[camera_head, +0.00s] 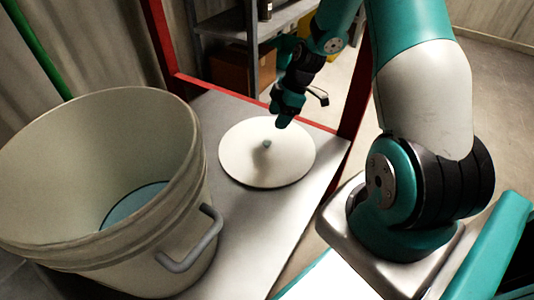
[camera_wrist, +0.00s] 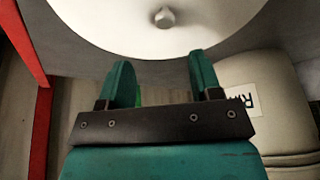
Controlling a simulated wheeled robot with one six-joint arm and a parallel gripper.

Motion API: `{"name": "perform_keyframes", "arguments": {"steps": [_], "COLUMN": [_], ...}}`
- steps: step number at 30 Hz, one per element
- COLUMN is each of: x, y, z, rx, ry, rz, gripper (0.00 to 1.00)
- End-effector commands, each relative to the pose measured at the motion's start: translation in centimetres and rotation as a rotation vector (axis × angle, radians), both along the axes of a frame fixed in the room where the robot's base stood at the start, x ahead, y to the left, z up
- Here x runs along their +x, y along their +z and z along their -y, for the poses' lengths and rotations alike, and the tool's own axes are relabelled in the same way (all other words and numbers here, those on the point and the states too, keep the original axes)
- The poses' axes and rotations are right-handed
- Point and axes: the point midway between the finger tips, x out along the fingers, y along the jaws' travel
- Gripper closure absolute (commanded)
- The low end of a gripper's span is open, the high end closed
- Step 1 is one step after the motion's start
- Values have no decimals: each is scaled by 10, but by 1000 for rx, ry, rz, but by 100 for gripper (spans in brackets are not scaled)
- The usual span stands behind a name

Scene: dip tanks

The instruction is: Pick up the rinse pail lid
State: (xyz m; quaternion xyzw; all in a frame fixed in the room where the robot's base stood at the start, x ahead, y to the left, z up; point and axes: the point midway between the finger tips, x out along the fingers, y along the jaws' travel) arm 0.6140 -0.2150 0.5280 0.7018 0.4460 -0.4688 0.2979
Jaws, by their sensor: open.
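The rinse pail lid (camera_head: 266,165) is a white round disc with a small grey knob at its centre. It lies flat on the grey bench top, right of the pail. In the wrist view the lid (camera_wrist: 150,38) fills the upper middle, its knob (camera_wrist: 164,17) near the top edge. My gripper (camera_head: 281,122) hangs above the far side of the lid, apart from the knob. In the wrist view its two teal fingers (camera_wrist: 162,77) are spread with nothing between them. The open pail (camera_head: 190,195) is large and off-white, with bluish liquid inside.
A red frame (camera_head: 158,40) runs along the back and right of the bench (camera_head: 235,225). A grey shelf (camera_head: 232,25) with a brown box (camera_head: 232,72) stands behind. The pail's grey handle (camera_head: 190,245) juts toward the bench's clear front part.

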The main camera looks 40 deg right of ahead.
Motion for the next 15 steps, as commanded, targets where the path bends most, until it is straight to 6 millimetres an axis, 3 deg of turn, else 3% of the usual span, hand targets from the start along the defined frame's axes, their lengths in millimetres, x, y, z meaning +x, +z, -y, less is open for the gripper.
{"name": "perform_keyframes", "arguments": {"steps": [1,3,15], "x": [1,3,4], "y": [-15,-25,-55], "z": [-4,-9,-21], "rx": [1,1,1], "ry": [2,2,2], "rz": [-3,-2,-2], "gripper": [42,42,42]}}
